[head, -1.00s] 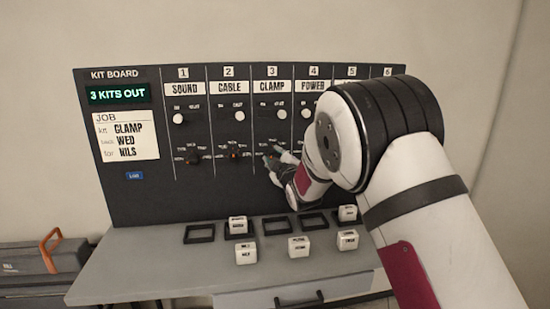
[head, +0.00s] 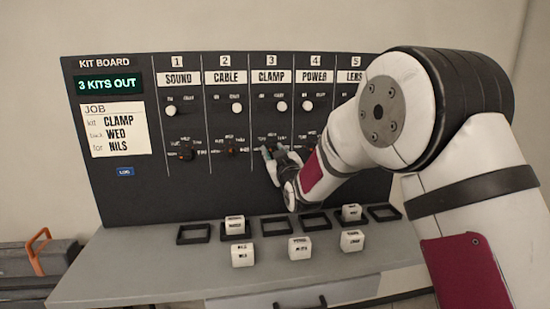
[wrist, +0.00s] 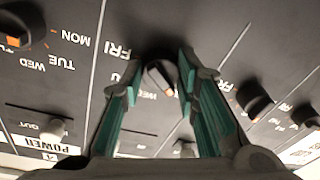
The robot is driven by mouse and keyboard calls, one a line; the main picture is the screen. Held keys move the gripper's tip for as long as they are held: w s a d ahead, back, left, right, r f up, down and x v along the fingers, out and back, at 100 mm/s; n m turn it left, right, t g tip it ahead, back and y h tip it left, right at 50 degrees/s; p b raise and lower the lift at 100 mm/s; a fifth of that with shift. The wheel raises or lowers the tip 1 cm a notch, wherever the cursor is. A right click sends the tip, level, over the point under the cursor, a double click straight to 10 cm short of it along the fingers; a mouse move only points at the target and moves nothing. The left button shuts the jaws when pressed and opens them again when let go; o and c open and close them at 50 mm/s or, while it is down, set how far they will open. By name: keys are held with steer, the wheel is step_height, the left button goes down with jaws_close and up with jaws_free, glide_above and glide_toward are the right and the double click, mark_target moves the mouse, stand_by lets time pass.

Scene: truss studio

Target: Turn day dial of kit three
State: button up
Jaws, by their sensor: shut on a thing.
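The kit board (head: 140,200) stands upright, with the clamp column third from the left. My gripper (head: 273,153) is at the day dial of that column and hides most of it in the head view. In the wrist view, upside down, the black day dial (wrist: 158,74) sits between the two teal-lined fingers of my gripper (wrist: 160,80), which are shut on it. An orange mark shows at the dial's edge. FRI is legible beside one finger; the fingers hide much of the other lettering. The job card (head: 117,131) reads CLAMP, WED, NILS.
White sliders such as the clamp slider (head: 281,106) sit above. Several lettered cubes and black frames lie on the grey desk (head: 150,262). The display (head: 109,84) reads 3 KITS OUT.

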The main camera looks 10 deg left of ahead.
steer(key=m+b, duration=0.1)
steer(key=m, duration=0.1)
steer(key=m+b, duration=0.3)
steer(key=m, duration=0.1)
steer(key=shift+w+f+h+b, duration=0.1)
steer(key=shift+f+h+b, duration=0.15)
steer(key=shift+h+b, duration=0.1)
steer(key=m+h+b, duration=0.1)
steer(key=m+b, duration=0.3)
steer(key=m, duration=0.1)
steer(key=shift+m+t+b, duration=0.3)
steer(key=shift+t+b, duration=0.05)
steer(key=shift+t, duration=0.05)
steer(key=shift+m, duration=0.3)
steer(key=o, duration=1.2)
steer(key=shift+r, duration=0.1)
steer(key=shift+c, duration=0.2)
steer(key=v, duration=1.2)
